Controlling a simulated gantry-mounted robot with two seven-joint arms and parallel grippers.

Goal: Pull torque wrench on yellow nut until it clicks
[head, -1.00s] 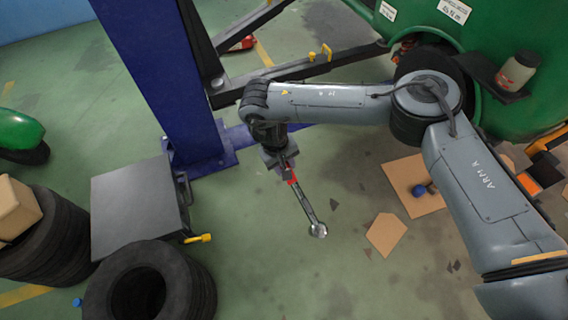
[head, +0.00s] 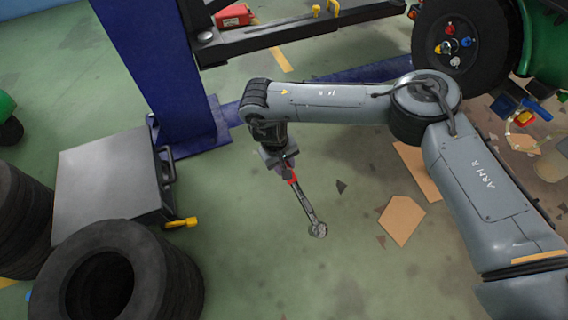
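My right arm reaches in from the right, and its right gripper (head: 284,164) is shut on the red handle end of a torque wrench (head: 307,206). The wrench hangs down at a slant, its round metal head at the low end, clear of the nuts. A black wheel (head: 489,67) on the green vehicle is at the upper right. Its hub carries small coloured nuts, among them red, blue and what looks like a yellow nut (head: 438,47). The gripper and wrench are well left of and below the wheel in the picture. My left gripper is not in view.
A blue lift post (head: 165,75) with a dark lift arm (head: 290,35) stands at the upper left. A grey cabinet (head: 107,180) and stacked tyres (head: 170,265) are at the left. Cardboard (head: 401,220) lies on the floor. A red box (head: 232,15) is at the top.

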